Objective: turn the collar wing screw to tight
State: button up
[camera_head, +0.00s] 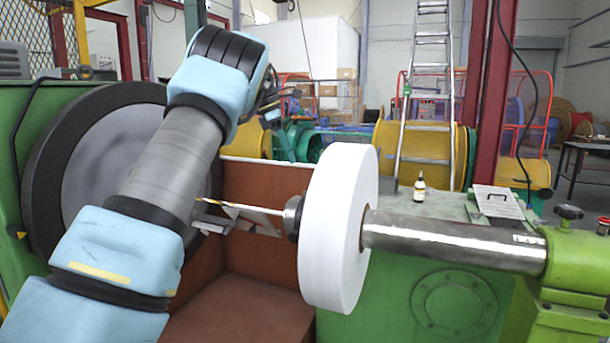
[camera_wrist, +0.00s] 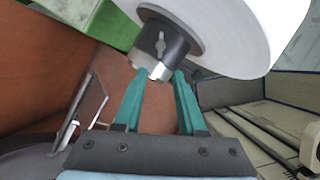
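The dark collar (camera_wrist: 172,42) sits against the white reel (camera_wrist: 225,30) in the wrist view, with a bright metal end facing my gripper. The small grey wing screw (camera_wrist: 160,44) stands on the collar's side. My gripper (camera_wrist: 160,76) has two teal fingers that are apart, with nothing clearly held between them. The fingertips are close to the collar's metal end, just below the wing screw in the picture; contact cannot be told. In the head view the collar (camera_head: 292,217) shows left of the reel (camera_head: 335,228); its wing screw is too small to make out, and my gripper is not clearly visible.
A steel shaft (camera_head: 455,243) runs from the reel to a green support (camera_head: 585,265) at right. A large dark-rimmed disc (camera_head: 75,170) stands at left. A small bottle (camera_head: 419,187) stands behind.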

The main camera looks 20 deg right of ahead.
jog(key=p+x, duration=0.1)
jog(key=x, duration=0.6)
jog(key=p+x, duration=0.1)
jog(key=x, duration=0.2)
jog(key=shift+s+d+f+p, duration=0.1)
jog(key=shift+d+f+p, duration=0.2)
jog(key=shift+d, duration=0.1)
jog(key=shift+c, duration=0.3)
grip_shut()
